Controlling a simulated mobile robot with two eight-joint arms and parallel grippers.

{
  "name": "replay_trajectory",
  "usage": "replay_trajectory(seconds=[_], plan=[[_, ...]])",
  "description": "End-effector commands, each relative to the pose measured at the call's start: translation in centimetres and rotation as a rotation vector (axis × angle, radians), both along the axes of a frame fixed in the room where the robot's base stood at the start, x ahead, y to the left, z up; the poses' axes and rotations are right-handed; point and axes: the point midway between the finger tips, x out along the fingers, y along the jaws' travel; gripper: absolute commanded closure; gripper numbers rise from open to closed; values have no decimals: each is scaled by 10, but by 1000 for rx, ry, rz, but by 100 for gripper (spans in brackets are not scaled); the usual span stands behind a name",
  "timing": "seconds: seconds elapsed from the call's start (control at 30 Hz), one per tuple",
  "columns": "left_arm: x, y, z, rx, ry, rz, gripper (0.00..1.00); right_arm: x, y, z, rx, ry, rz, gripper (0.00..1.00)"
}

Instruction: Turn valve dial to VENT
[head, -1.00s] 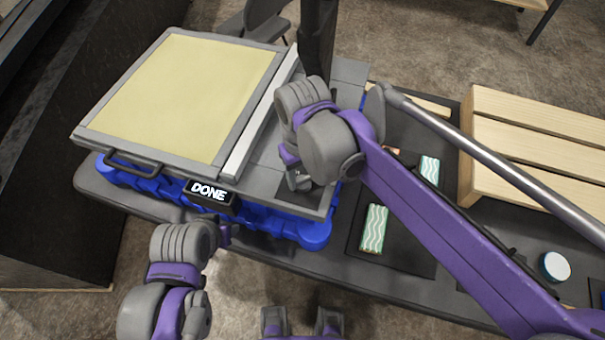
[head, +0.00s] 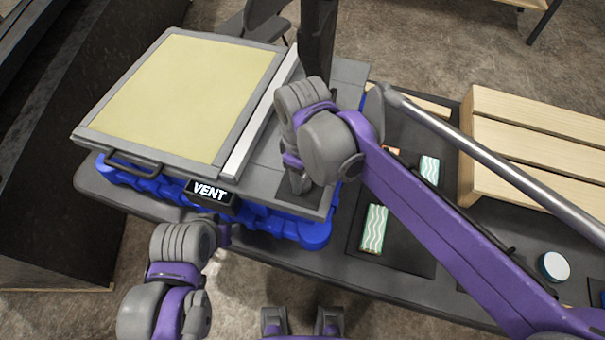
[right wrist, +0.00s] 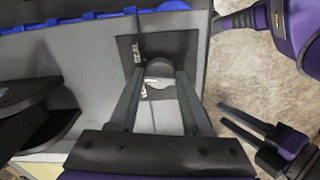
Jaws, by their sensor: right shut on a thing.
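The valve dial (right wrist: 159,68) is a small round grey knob on a dark square plate (right wrist: 128,48) at the console's right front corner. White lettering on the plate is too small to read surely. My right gripper (right wrist: 158,88) is shut on the dial, a finger on each side. In the head view my right gripper (head: 298,183) points down and hides the dial. The console's display (head: 209,194) reads VENT. My left gripper (right wrist: 243,127) shows in the right wrist view with its two fingers apart and empty, away from the console.
The console (head: 330,195) has a pale yellow lid panel (head: 185,95) with a front handle (head: 133,164), above a blue base (head: 310,235). To the right are green-striped packets (head: 374,228), a wooden slatted rack (head: 530,130) and a round white-topped item (head: 555,266).

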Motion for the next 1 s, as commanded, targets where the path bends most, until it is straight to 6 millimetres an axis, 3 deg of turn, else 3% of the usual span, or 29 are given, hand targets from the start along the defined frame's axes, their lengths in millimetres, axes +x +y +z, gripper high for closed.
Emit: replay_trajectory(seconds=[0.6, 1.0], plan=[[0, 0, 0, 0, 0, 0, 50, 0, 0, 0, 0, -1, 581, 100], [0, 0, 0, 0, 0, 0, 50, 0, 0, 0, 0, -1, 868, 100]])
